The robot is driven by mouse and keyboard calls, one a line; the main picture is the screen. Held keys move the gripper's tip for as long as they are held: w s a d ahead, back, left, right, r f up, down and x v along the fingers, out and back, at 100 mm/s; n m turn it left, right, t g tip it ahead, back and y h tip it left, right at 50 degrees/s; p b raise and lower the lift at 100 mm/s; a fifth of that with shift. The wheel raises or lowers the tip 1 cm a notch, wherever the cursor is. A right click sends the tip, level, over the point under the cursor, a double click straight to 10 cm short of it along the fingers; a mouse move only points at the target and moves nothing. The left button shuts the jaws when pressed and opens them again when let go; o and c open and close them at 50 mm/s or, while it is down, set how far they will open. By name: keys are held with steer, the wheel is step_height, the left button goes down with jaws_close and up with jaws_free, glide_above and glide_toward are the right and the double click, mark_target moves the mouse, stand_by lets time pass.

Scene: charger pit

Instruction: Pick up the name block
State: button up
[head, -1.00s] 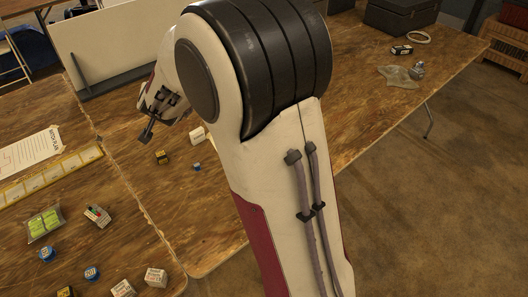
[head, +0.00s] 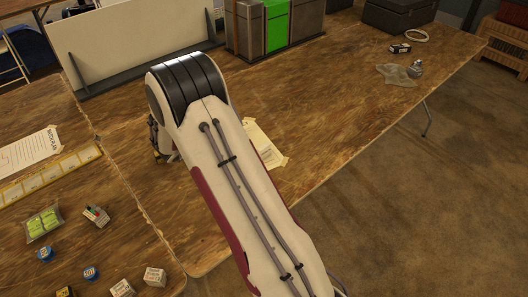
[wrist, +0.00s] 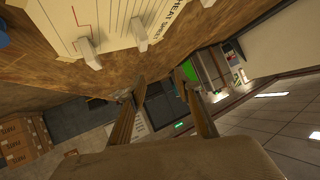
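No block in view can be read clearly as the name block. Two small white blocks with dark print, a right one (head: 154,277) and a left one (head: 122,288), lie near the table's front edge in the head view. My gripper (wrist: 160,80) shows in the wrist view with its two fingers apart and nothing between them. In the head view my arm hides most of it, left of the table's middle. The small blocks seen there earlier are now hidden behind my arm.
A taped paper sheet (head: 262,143) lies right of my arm; its heat-sheet print (wrist: 172,22) shows in the wrist view. A white panel (head: 130,40) and a green-fronted case (head: 277,25) stand behind. Blue round pieces, a green packet (head: 44,222) and a ruler strip (head: 45,177) lie left.

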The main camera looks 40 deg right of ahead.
mark_target(264, 149)
steer(key=s+d+f+g+h, duration=0.1)
steer(key=s+f, duration=0.2)
steer(key=s+d+f+m+g+h, duration=0.1)
steer(key=s+d+f+g, duration=0.1)
steer(key=s+f, duration=0.1)
steer(key=s+d+f+m+g, duration=0.1)
steer(key=s+d+f+g, duration=0.1)
steer(key=s+f, duration=0.1)
steer(key=shift+f+h, duration=0.3)
steer(key=shift+h, duration=0.1)
steer(key=shift+x, duration=1.25)
steer(key=shift+r+x, duration=0.1)
steer(key=shift+x, duration=1.2)
steer(key=shift+r+x, duration=0.15)
steer(key=shift+x, duration=1.15)
steer(key=shift+s+d, duration=0.1)
steer(key=shift+s, duration=0.05)
jaws_close()
